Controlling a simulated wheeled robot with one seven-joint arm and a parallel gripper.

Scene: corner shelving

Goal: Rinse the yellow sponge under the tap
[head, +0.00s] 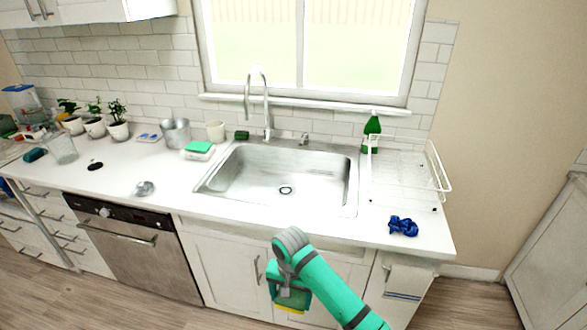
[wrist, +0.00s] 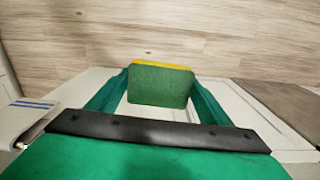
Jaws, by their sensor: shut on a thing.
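My gripper (wrist: 160,88) is shut on the yellow sponge (wrist: 162,64), which has a green scouring face turned to the wrist camera and a yellow edge on its far side. In the head view the yellow sponge (head: 291,310) shows only as a small strip under my gripper (head: 288,299), in front of the cabinet doors and below the counter's edge. The tap (head: 266,100) is a tall curved metal spout behind the sink (head: 212,184). The sink is empty, with a dark drain in its floor. No water shows at the spout.
A white wire rack (head: 440,178) and a green bottle (head: 372,128) stand right of the sink. A blue object (head: 403,226) lies near the front right edge. A green-topped sponge (head: 199,147), a metal pot (head: 175,133) and a cup (head: 216,131) stand left of it.

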